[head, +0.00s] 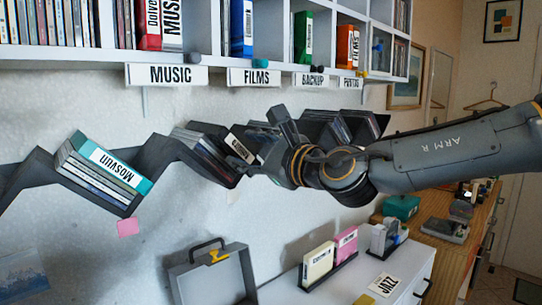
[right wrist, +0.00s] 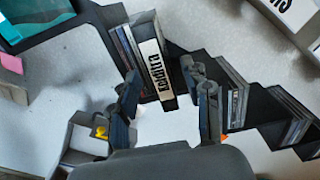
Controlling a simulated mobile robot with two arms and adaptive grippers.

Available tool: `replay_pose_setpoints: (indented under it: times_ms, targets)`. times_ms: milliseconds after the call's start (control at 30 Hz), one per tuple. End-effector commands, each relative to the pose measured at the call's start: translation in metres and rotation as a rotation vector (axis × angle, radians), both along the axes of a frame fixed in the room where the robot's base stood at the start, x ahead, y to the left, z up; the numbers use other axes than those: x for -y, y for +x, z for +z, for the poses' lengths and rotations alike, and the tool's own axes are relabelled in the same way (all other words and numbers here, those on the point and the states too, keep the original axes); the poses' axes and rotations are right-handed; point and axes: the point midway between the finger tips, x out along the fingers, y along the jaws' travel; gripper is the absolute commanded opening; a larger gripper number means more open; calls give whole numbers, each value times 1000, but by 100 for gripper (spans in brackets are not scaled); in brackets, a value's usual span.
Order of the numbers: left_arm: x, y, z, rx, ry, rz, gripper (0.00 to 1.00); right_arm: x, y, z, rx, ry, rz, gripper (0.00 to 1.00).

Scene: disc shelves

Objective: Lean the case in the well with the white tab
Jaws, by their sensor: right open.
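A black case with a white label (head: 240,148) leans in the second well of the dark zigzag rack (head: 152,157), beside other thin cases. In the right wrist view the same case (right wrist: 151,62) shows its label, which looks like "Kolditra". My right gripper (head: 276,146) is open at the rack, just right of the case. In the right wrist view its fingers (right wrist: 163,88) stand on either side of the case's near end, apart from it. A faint pale tab (head: 232,197) seems to sit on the wall below the second well. My left gripper is not in view.
A teal case (head: 112,165) leans with others in the first well, above a pink tab (head: 127,227). More cases (head: 340,126) fill wells behind my arm. A labelled shelf (head: 260,62) runs above. An open grey box (head: 214,276) and a white cabinet (head: 345,283) stand below.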

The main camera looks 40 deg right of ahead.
Motion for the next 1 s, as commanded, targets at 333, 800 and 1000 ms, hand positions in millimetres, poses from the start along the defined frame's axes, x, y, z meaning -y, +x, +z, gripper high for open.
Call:
replay_pose_setpoints:
  times_ms: [333,800,1000]
  targets:
    - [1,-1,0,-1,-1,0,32,4,-63,2,5,-3,-1,48]
    - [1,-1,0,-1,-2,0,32,6,-86,0,1,-1,-1,48]
    - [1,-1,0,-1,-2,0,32,6,-86,0,1,-1,-1,48]
